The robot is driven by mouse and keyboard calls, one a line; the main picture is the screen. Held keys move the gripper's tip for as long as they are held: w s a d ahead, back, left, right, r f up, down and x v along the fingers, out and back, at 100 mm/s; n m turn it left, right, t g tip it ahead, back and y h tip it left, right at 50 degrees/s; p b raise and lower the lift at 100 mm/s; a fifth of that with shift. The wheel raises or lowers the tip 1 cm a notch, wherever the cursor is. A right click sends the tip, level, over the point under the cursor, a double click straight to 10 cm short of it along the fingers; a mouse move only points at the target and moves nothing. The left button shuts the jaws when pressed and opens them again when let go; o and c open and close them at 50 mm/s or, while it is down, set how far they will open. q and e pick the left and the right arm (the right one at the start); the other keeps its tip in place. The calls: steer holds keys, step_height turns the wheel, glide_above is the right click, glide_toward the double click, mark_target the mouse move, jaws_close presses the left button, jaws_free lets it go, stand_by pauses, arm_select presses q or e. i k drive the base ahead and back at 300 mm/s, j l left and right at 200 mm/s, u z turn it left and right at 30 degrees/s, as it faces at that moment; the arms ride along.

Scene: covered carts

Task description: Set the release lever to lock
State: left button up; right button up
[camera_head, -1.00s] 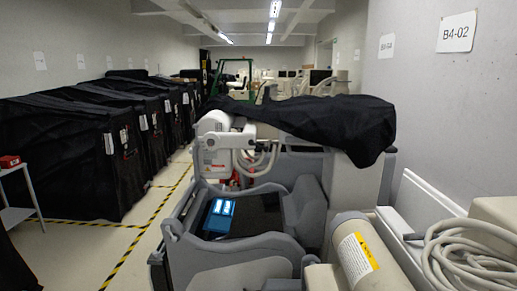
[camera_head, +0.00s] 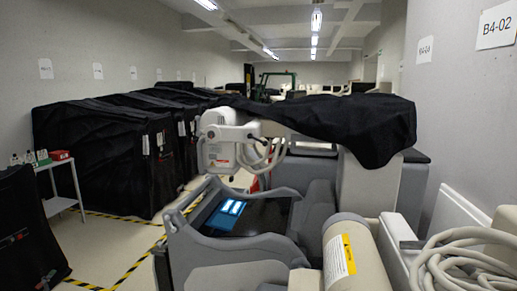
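A grey-and-white wheeled machine (camera_head: 230,250) stands directly in front of me, with a white head unit (camera_head: 219,140) and looped pale cables at its upper left. A black cover (camera_head: 345,125) drapes over its arm. A blue object with bright white panels (camera_head: 226,215) lies in its dark tray recess. A beige cylinder with a yellow-and-white label (camera_head: 340,258) is at the near right. I cannot pick out a release lever or its setting. Neither of my grippers is in view.
Black-covered carts (camera_head: 105,155) line the left side. A small white shelf cart (camera_head: 60,203) with a red box (camera_head: 60,155) and a dark covered item (camera_head: 30,235) stand nearer left. Yellow-black tape marks the floor. Coiled pale cable (camera_head: 455,262) and the wall bound the right.

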mark_target(250, 136)
steer(key=l+u, duration=0.1)
steer(key=l, duration=0.2)
steer(key=j+z, duration=0.15)
steer(key=z, duration=0.9)
steer(key=j+z, duration=0.45)
steer(key=k+j+z, duration=0.15)
steer(key=j+z, duration=0.3)
steer(key=k+j, duration=0.1)
steer(key=j, duration=0.25)
steer(key=k+j+z, duration=0.1)
steer(key=j, duration=0.2)
steer(key=k+j, duration=0.15)
steer(key=j, duration=0.2)
steer(key=k+j+z, duration=0.1)
steer(key=j, duration=0.2)
